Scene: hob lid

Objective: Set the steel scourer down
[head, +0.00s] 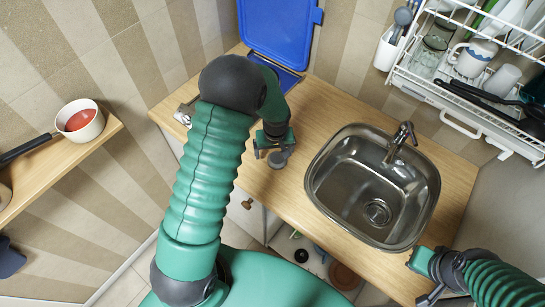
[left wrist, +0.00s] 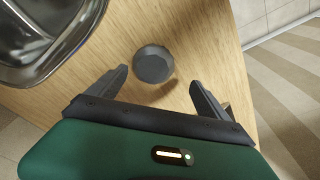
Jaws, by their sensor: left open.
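The steel scourer (left wrist: 153,64) is a dark grey, rounded disc on the wooden worktop in the left wrist view. It also shows in the head view as a grey disc (head: 277,160) left of the sink. My left gripper (head: 273,148) is open above the worktop, with the scourer between and just beyond its fingertips in the wrist view. The fingers look clear of it. My right gripper (head: 421,281) is at the lower right, over the worktop's near end; its jaws are too unclear to read.
A steel sink (head: 330,200) with a tap (head: 400,140) is set in the worktop (head: 320,100). A raised blue lid (head: 280,30) stands at the back left. A dish rack (head: 450,85) hangs at upper right. A shelf (head: 55,165) with a saucepan (head: 80,122) is far left.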

